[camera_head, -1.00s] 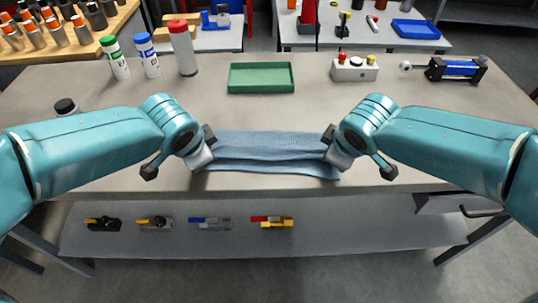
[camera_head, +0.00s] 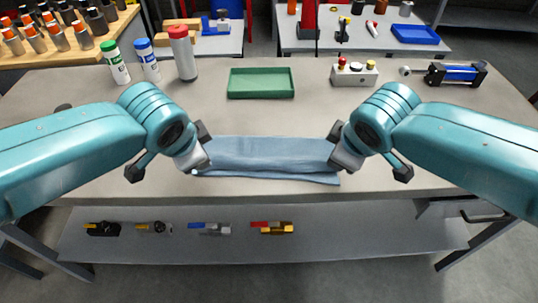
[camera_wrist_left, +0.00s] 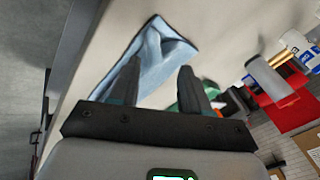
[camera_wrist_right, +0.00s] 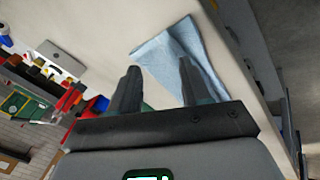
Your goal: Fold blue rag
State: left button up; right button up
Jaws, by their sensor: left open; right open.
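The blue rag (camera_head: 270,155) lies on the grey workbench (camera_head: 150,190) near its front edge, folded into a long strip with a lower layer showing along the front. My left gripper (camera_head: 203,158) is at the rag's left end and my right gripper (camera_head: 338,155) is at its right end. Both are open. In the left wrist view the rag (camera_wrist_left: 150,55) lies beyond the two spread fingers (camera_wrist_left: 160,85). In the right wrist view the rag (camera_wrist_right: 178,55) likewise shows past the spread fingers (camera_wrist_right: 158,85). Whether the fingertips touch the cloth I cannot tell.
A green tray (camera_head: 261,83) sits behind the rag. Bottles (camera_head: 148,60) and a red-capped canister (camera_head: 184,55) stand at back left. A button box (camera_head: 355,72) and a blue cylinder device (camera_head: 455,73) are at back right. Tools lie on the lower shelf (camera_head: 330,235).

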pick_arm(q)
jog(key=v, duration=0.2)
jog(key=s+v, duration=0.1)
jog(key=v, duration=0.2)
jog(key=shift+s, duration=0.1)
pick_arm(e)
jog(key=v, duration=0.2)
jog(key=s+v, duration=0.1)
jog(key=v, duration=0.2)
jog(key=shift+s, duration=0.1)
